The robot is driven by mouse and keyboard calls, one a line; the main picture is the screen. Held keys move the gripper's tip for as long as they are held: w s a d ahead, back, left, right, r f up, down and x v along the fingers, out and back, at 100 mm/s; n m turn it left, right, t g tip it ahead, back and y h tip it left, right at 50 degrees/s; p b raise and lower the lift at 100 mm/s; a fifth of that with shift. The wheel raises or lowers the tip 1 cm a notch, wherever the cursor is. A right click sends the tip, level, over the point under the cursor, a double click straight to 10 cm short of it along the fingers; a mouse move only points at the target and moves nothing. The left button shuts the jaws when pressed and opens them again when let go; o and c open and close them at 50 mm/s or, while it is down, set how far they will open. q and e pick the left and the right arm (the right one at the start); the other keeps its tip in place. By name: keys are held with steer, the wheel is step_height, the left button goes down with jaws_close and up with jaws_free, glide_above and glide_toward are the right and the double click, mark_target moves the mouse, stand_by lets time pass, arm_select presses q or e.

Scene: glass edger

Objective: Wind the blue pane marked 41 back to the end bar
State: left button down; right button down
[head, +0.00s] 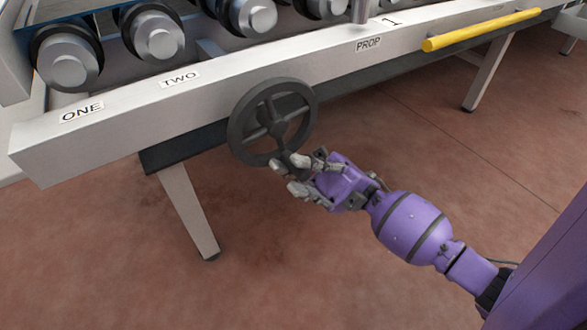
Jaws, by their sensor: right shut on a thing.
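The end bar cannot be made out. My left gripper is not in view.
The frame's front rail (225,85) bears labels ONE, TWO, PROP and 1. Several grey rollers (152,35) with black rims line the top. A yellow bar (482,29) lies along the rail at right. A frame leg (190,212) stands left of the wheel. The reddish floor is clear.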

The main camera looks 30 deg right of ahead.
steer(key=shift+d+h, duration=0.3)
steer(key=shift+h, duration=0.2)
steer(key=c, duration=1.6)
jaws_free()
steer(key=shift+d, duration=0.1)
steer(key=shift+c, duration=0.2)
steer(key=v, duration=1.2)
steer(key=shift+r, duration=0.15)
steer(key=shift+d, duration=0.1)
